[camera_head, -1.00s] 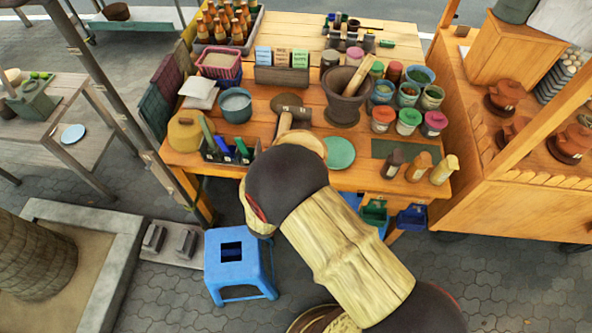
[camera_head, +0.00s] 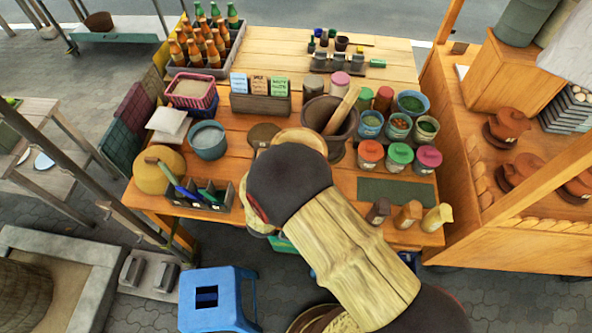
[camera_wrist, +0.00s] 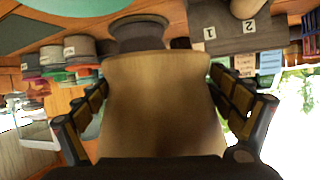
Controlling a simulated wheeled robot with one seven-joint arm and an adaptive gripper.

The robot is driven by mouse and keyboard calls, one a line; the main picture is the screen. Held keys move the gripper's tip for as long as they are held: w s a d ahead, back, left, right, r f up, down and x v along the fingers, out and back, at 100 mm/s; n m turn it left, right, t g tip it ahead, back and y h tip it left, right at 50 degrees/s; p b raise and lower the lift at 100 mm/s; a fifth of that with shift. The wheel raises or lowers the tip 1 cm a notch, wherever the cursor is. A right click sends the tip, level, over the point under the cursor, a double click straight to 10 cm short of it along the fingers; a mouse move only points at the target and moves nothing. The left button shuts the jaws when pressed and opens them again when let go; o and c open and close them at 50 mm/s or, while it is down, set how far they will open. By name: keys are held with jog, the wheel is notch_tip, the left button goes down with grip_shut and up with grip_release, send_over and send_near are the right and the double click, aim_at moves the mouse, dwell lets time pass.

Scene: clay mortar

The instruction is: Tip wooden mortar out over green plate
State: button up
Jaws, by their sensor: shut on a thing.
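In the wrist view my gripper (camera_wrist: 160,118) is shut on a smooth tan-brown vessel, which I take to be the wooden mortar (camera_wrist: 160,85). It fills the middle of that view, with a finger on each side; its inside is not visible. In the head view my own arm covers the gripper and most of what it holds. The plate is hidden behind my arm in the head view.
A dark mortar with a pestle (camera_head: 330,116) stands just beyond my arm. Lidded jars (camera_head: 400,157) and small bottles (camera_head: 408,215) stand to its right, near a bare green mat (camera_head: 395,191). A divided caddy (camera_head: 205,197) is at the left front. The table's far middle (camera_head: 275,48) is clear.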

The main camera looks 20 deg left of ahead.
jog(key=a+r+m+y+b, duration=0.1)
jog(key=a+b, duration=0.1)
jog(key=a+r+m+y+b, duration=0.1)
jog(key=r+m+b, duration=0.1)
jog(key=b, duration=0.1)
jog(key=shift+a+m, duration=0.3)
jog(key=shift+a, duration=0.1)
jog(key=m+y+b, duration=0.1)
jog(key=m+b, duration=0.1)
jog(key=b, duration=0.2)
jog(key=a+r+m+t+y+b, duration=0.1)
jog(key=m+b, duration=0.1)
jog(key=b, duration=0.1)
jog(key=shift+a+r+y+b, duration=0.1)
jog(key=shift+r+y+b, duration=0.05)
jog(key=shift+y+b, duration=0.25)
jog(key=shift+w+m+t+b, duration=0.1)
jog(key=shift+m+t+b, duration=0.2)
jog(key=shift+b, duration=0.45)
jog(key=shift+d+b, duration=0.2)
jog(key=shift+b, duration=0.2)
jog(key=shift+d+m+y+b, duration=0.2)
jog(key=shift+m+y+b, duration=0.15)
jog(key=shift+b, duration=0.75)
